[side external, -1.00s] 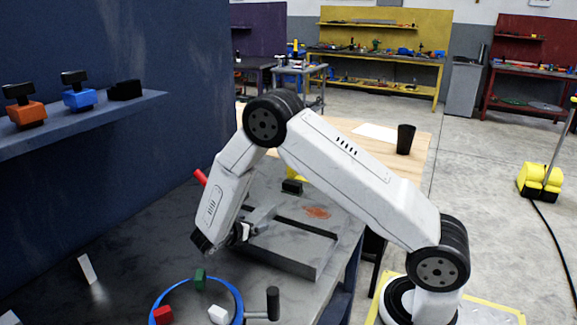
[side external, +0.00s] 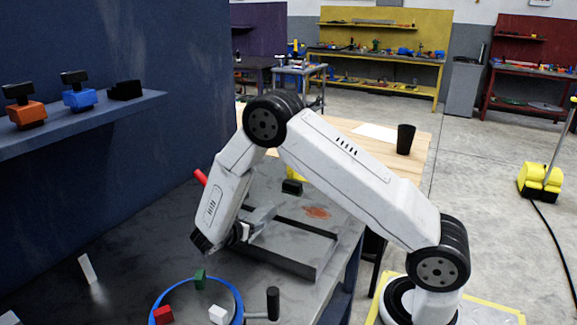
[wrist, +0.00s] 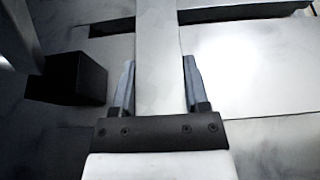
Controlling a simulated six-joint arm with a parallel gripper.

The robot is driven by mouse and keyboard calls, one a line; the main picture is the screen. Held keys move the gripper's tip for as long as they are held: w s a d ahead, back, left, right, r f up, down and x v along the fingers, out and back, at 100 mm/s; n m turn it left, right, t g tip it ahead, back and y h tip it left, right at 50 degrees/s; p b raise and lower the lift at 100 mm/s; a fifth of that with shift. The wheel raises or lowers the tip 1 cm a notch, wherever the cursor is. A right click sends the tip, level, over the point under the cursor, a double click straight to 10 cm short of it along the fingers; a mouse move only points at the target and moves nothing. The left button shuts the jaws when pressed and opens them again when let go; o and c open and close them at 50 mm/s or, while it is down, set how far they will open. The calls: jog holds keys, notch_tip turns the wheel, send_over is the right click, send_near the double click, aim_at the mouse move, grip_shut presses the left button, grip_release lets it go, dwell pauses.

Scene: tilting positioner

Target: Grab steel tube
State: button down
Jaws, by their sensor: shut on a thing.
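The steel tube (wrist: 157,62) is a pale grey, straight-sided bar that runs away from me in the wrist view. My gripper (wrist: 158,82) is shut on it, with one finger along each side of the tube. In the side external view my gripper (side external: 243,233) is low over the grey steel fixture on the bench. There the tube (side external: 262,218) shows as a short grey bar slanting up and right from the jaws. The part of the tube inside the gripper is hidden. I cannot tell whether the tube touches the surface under it.
The slotted grey fixture (side external: 290,266) lies under my gripper. A black block (wrist: 75,80) stands close to the left finger. A blue-rimmed round plate (side external: 239,297) with red, green and white blocks is in front. A dark blue wall (side external: 110,50) with a shelf rises at left.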

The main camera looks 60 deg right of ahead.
jog(key=shift+r, duration=0.15)
jog(key=shift+r, duration=0.6)
jog(key=s+a+r, duration=0.3)
jog(key=s+r, duration=0.8)
jog(key=s, duration=0.2)
jog(key=shift+s+a+r, duration=0.15)
jog(key=shift+s+r, duration=0.15)
jog(key=shift+w, duration=0.1)
